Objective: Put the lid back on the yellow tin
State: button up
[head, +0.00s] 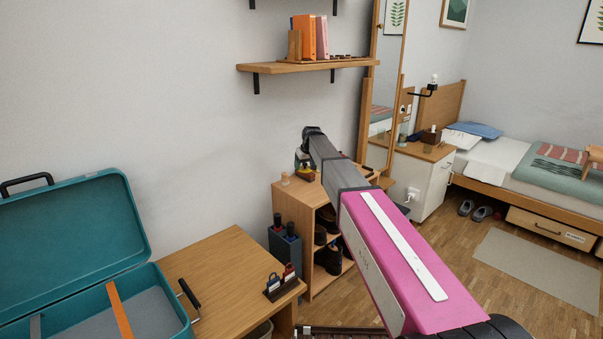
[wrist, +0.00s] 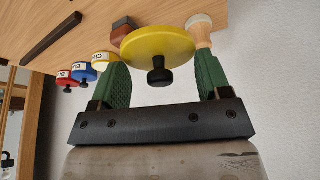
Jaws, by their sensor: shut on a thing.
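In the wrist view, where the room appears upside down, a round yellow lid (wrist: 150,42) with a black knob is between the two green fingers of my gripper (wrist: 160,66). The fingers are shut on its rim, and the knob faces the camera. The yellow tin (wrist: 104,57) with a white label is behind the left finger, which hides part of it. It stands in a row with a blue tin (wrist: 84,70) and a red tin (wrist: 66,79), both with black knobs. In the head view my arm hides most of this spot.
A pale wooden piece (wrist: 200,22) is close behind the right finger. A brown block (wrist: 123,30) and a dark bar (wrist: 50,38) are on the same wooden top. A shoe cabinet (head: 293,208) is under my arm; an open teal case (head: 75,225) is at left.

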jog(key=w+d, duration=0.2)
jog(key=w, duration=0.5)
jog(key=w+d, duration=0.2)
jog(key=w, duration=0.5)
jog(key=w+d, duration=0.2)
jog(key=w, duration=0.6)
jog(key=shift+d+f, duration=0.35)
jog(key=shift+f, duration=3.2)
jog(key=shift+f, duration=0.15)
jog(key=o, duration=1)
jog(key=shift+c, duration=0.2)
notch_tip(320, 180, up, 7)
